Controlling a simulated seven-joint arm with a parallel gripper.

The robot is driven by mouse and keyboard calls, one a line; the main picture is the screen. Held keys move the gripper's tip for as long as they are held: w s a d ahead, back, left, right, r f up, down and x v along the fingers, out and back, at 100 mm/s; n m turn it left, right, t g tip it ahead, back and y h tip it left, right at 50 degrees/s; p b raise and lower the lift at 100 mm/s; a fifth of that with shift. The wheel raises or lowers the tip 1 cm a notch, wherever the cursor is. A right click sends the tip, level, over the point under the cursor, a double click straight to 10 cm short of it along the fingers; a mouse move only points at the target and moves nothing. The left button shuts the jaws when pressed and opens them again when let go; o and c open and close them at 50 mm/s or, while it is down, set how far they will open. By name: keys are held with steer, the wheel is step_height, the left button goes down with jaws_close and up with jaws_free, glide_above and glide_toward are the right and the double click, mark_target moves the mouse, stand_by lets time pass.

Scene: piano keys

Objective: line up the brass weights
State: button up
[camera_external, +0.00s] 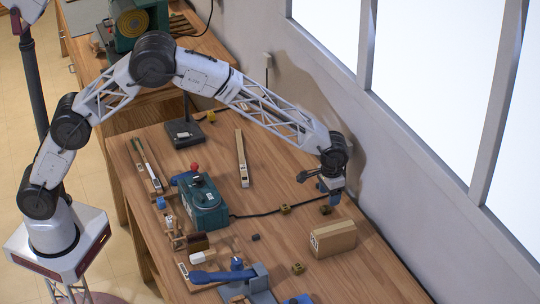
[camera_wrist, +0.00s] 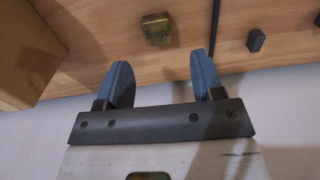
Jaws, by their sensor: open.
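Small brass block-shaped weights lie apart on the bench. One brass weight (camera_external: 285,209) is left of my gripper (camera_external: 333,195). Another small brownish block, likely a brass weight (camera_external: 325,210), lies just below the gripper in the picture. A third brass weight (camera_external: 298,268) is nearer the front, below the cardboard-coloured box. In the wrist view a brass weight (camera_wrist: 156,28) with dark marking on its face lies beyond the open, empty fingers (camera_wrist: 163,78). I cannot tell which weight this is. My gripper is above the bench near the wall.
The tan box (camera_external: 333,238) stands close to the weights, and shows left in the wrist view (camera_wrist: 28,50). A black cable (camera_external: 265,213) crosses the bench. A green machine (camera_external: 204,203) and a blue-grey vise (camera_external: 250,285) stand left. The wall edges the bench.

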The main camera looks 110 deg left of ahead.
steer(key=shift+f, duration=0.1)
steer(key=shift+w+f, duration=0.1)
steer(key=shift+f, duration=2.4)
steer(key=shift+c, duration=0.4)
steer(key=c, duration=1)
steer(key=shift+r, duration=0.75)
step_height(320, 180, up, 2)
steer(key=shift+r, duration=0.1)
steer(key=s+d, duration=0.2)
steer(key=s, duration=0.3)
steer(key=s+d+r, duration=0.1)
steer(key=s+d, duration=0.1)
steer(key=s, duration=0.2)
steer(key=s+d, duration=0.2)
steer(key=s, duration=0.3)
steer(key=shift+s+d+r, duration=0.15)
steer(key=shift+s+r, duration=0.05)
steer(key=shift+s, duration=0.15)
